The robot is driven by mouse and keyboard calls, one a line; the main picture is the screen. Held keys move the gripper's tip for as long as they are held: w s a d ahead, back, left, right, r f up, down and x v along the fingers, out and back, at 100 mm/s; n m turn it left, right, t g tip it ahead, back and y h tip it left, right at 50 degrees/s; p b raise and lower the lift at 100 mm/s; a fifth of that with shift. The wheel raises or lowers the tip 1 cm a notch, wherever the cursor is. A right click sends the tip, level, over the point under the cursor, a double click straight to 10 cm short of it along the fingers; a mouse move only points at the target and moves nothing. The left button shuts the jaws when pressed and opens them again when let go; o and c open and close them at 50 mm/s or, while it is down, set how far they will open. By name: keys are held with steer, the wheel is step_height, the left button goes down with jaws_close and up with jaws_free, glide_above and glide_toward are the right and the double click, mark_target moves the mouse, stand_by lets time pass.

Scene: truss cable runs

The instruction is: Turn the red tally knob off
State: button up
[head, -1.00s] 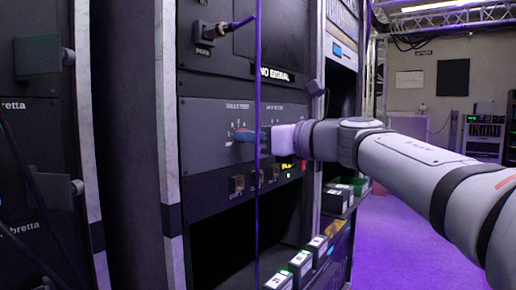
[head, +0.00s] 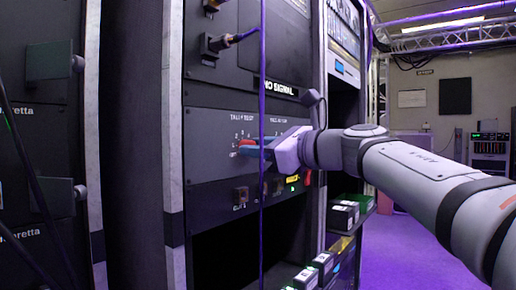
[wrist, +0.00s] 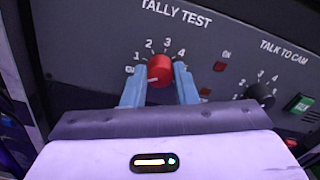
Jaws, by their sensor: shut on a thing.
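The red tally knob (wrist: 160,71) sits under the "TALLY TEST" label on a dark panel (wrist: 90,45), with the numbers 1 to 4 printed around it. My gripper (wrist: 159,82) has one blue finger on each side of the knob and is shut on it. A short pale mark shows low on the knob's face, but its exact setting is hard to read. In the head view my gripper (head: 256,147) reaches the panel from the right, its fingers tilted and a bit of red showing at their tips.
A black "TALK TO CAM" knob (wrist: 260,96) and a green button (wrist: 299,103) are to the right. A small red "ON" lamp (wrist: 219,66) is beside the tally dial. A purple cable (head: 262,200) hangs in front of the rack. Labelled boxes (head: 322,262) stand below.

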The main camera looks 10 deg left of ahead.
steer(key=o, duration=1)
steer(key=shift+d, duration=0.1)
steer(key=p+v, duration=0.1)
steer(key=v, duration=0.6)
steer(key=shift+s+d+p, duration=0.1)
steer(key=shift+d+p, duration=0.2)
steer(key=shift+d, duration=0.05)
